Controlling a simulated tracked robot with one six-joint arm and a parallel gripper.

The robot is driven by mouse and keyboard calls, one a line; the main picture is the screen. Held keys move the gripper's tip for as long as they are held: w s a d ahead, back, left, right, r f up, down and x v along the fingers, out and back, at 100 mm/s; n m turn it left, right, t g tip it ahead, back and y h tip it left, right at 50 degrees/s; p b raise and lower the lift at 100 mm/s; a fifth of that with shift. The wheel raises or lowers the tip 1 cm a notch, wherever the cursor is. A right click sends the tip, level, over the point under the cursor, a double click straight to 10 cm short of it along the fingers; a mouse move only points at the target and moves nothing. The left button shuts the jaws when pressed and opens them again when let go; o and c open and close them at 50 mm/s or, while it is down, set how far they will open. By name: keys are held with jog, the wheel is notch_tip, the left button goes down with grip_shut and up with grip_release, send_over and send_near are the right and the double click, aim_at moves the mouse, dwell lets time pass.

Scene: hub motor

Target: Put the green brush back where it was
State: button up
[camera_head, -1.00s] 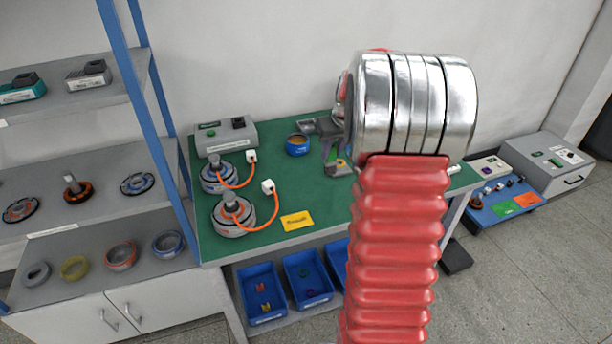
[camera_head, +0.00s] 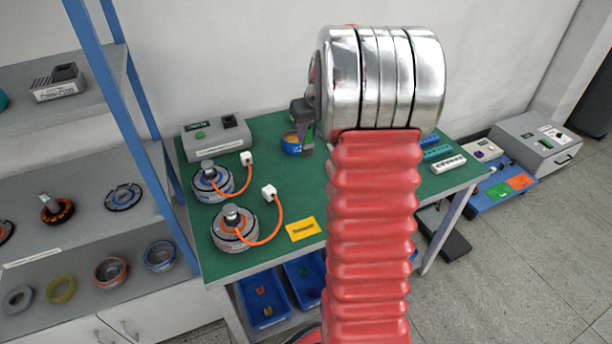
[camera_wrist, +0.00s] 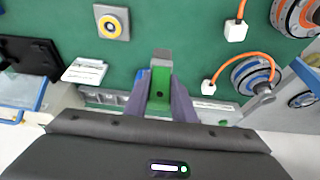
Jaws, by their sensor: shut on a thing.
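My gripper (camera_wrist: 160,95) is shut on the green brush (camera_wrist: 160,83), a small green block with a grey end, held between the two grey-purple fingers. In the head view the dark gripper (camera_head: 303,112) shows left of my arm, with a bit of the green brush (camera_head: 308,132) below it. It is above the back of the green mat, in front of the blue round container (camera_head: 291,147). I cannot tell the height above the mat. No empty place for the brush can be made out.
Two hub motors (camera_head: 235,228) with orange cables and a grey box (camera_head: 215,138) stand left on the green mat (camera_head: 275,185). A yellow card (camera_head: 302,229) lies in front. Blue bins (camera_head: 262,296) stand below; blue and white strips (camera_head: 449,165) lie at right.

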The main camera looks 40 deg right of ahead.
aim_at(310, 146)
jog(key=shift+s+d, duration=0.1)
jog(key=shift+f, duration=3.1)
jog(key=shift+f, duration=1.9)
jog(key=o, duration=1)
jog(key=shift+f, duration=0.1)
jog(key=shift+c, duration=0.2)
jog(key=v, duration=1.2)
